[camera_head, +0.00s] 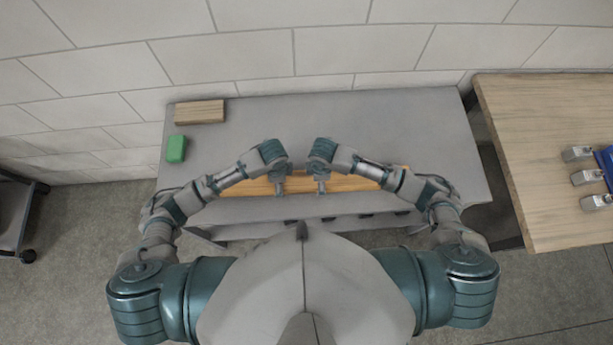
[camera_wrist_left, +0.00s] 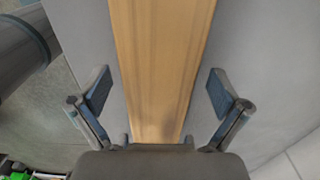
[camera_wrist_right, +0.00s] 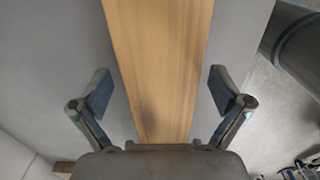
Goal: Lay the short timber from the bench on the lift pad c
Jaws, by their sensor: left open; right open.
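A light-brown timber (camera_head: 350,184) lies lengthwise along the front of the grey bench (camera_head: 300,115). My left gripper (camera_head: 279,188) and right gripper (camera_head: 321,188) are over its middle, close together. In the left wrist view the timber (camera_wrist_left: 160,60) runs between the open fingers of my left gripper (camera_wrist_left: 158,92), with gaps on both sides. In the right wrist view the timber (camera_wrist_right: 158,60) likewise runs between the open fingers of my right gripper (camera_wrist_right: 160,92), with gaps. My forearms hide parts of the timber in the head view. I cannot make out a lift pad c.
A brown wooden block (camera_head: 199,112) and a green block (camera_head: 176,149) rest at the bench's left. A wooden table (camera_head: 545,120) at right holds several grey metal pieces (camera_head: 587,178) by a blue item (camera_head: 607,160). A wall stands behind. The bench's back middle is clear.

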